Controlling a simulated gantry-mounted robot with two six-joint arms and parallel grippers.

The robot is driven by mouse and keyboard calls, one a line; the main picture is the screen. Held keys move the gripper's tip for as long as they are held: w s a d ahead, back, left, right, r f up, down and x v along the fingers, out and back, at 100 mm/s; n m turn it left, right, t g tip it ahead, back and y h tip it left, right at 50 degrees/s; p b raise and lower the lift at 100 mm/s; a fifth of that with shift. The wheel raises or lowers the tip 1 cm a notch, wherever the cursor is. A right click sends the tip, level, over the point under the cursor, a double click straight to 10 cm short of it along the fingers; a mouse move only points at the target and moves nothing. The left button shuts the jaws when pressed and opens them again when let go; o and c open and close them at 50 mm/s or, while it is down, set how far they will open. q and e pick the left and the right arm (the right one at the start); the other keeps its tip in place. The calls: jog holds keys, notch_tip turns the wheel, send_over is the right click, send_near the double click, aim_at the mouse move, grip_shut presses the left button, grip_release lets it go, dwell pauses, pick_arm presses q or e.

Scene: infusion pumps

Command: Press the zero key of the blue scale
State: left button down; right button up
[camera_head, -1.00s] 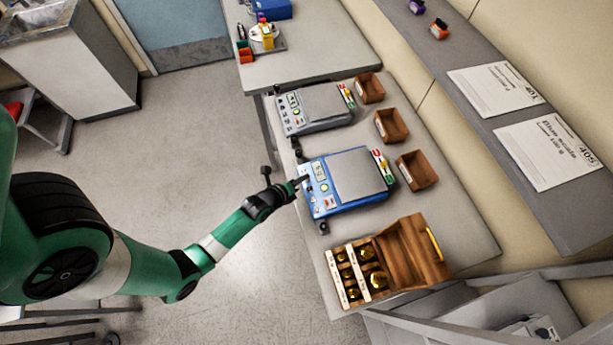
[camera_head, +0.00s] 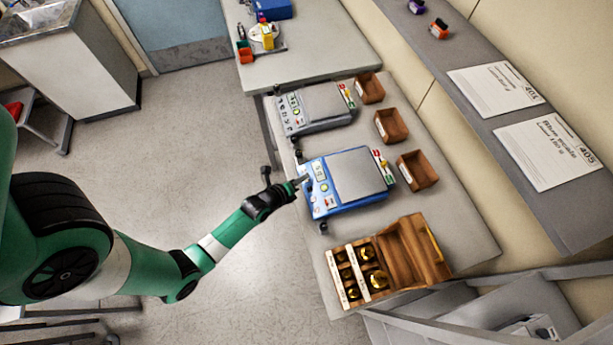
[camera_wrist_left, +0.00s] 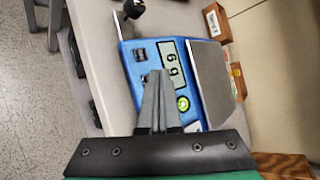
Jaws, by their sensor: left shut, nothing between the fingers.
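The blue scale (camera_head: 322,202) stands on the bench with its grey weighing plate (camera_head: 358,176) to the right of its key panel. In the left wrist view the scale's blue body (camera_wrist_left: 128,60) shows a lit display (camera_wrist_left: 172,66), a round green key (camera_wrist_left: 183,104) and dark keys (camera_wrist_left: 140,54). My left gripper (camera_head: 303,179) is shut and empty, its tips over the left part of the panel. In the left wrist view the shut fingers (camera_wrist_left: 158,78) lie beside the display and hide part of the panel. I cannot tell whether they touch a key. My right gripper is not in view.
A grey scale (camera_head: 318,106) stands behind the blue one. Wooden boxes (camera_head: 391,126) line the right side of the scales. An open wooden case (camera_head: 412,252) with brass weights stands in front. Open floor lies left of the bench.

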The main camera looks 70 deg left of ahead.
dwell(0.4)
pick_arm(q)
jog(key=shift+w+f+b, duration=0.1)
jog(key=shift+f+b, duration=0.3)
jog(key=shift+w+f+b, duration=0.1)
jog(key=shift+f+b, duration=0.2)
jog(key=shift+f, duration=0.05)
dwell(0.4)
jog(key=shift+r, duration=0.15)
jog(key=shift+s+r+p, duration=0.2)
jog(key=shift+r+p, duration=0.4)
jog(key=shift+p, duration=0.2)
jog(key=r+p, duration=0.2)
jog(key=s+r+p, duration=0.1)
jog(key=r+p, duration=0.1)
jog(key=shift+s+r+p, duration=0.15)
jog(key=shift+r+p, duration=0.15)
jog(key=shift+r, duration=0.1)
dwell(0.7)
